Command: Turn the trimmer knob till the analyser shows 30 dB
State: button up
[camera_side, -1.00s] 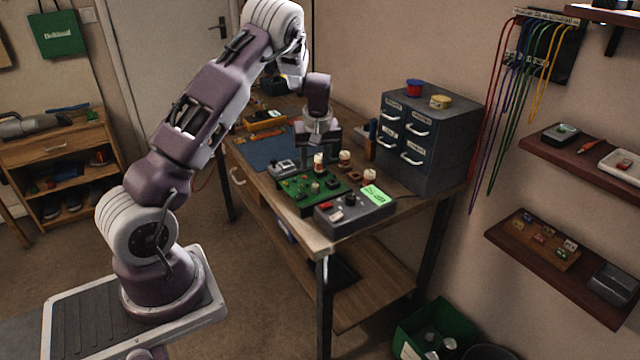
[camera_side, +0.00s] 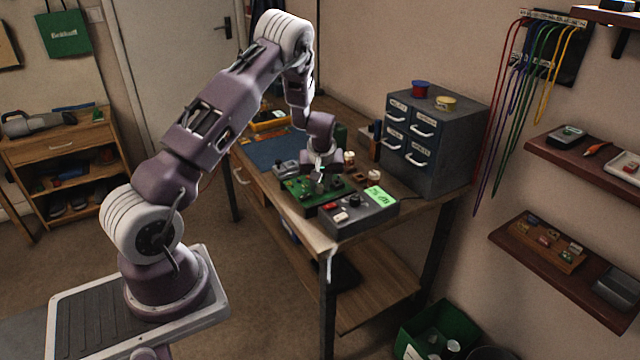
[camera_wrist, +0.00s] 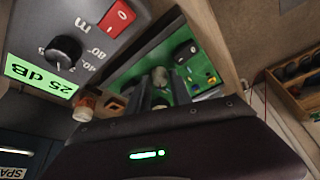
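The analyser (camera_side: 358,214) is a grey box at the front right of the bench. Its green display (camera_wrist: 40,78) reads 25 dB, upside down in the wrist view. The green circuit board (camera_side: 292,187) lies beside it, to its left. A grey round knob (camera_wrist: 160,75), apparently the trimmer, stands on the board. My gripper (camera_wrist: 160,92) is low over the board, its two fingers on either side of this knob. I cannot tell whether they touch it. In the side view the gripper (camera_side: 320,174) hides much of the knob.
The analyser has a black knob (camera_wrist: 63,52) and a red switch (camera_wrist: 117,18). A black knob (camera_wrist: 185,50) sits on the board near my fingers. Small jars (camera_side: 374,178) stand behind the analyser. A drawer cabinet (camera_side: 430,145) stands at the back right.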

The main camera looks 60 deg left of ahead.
grip_shut()
jog(key=shift+m+t, duration=0.5)
jog(key=shift+m, duration=0.8)
jog(key=shift+h, duration=0.3)
jog(key=shift+o, duration=2.4)
grip_release()
jog(key=v, duration=0.7)
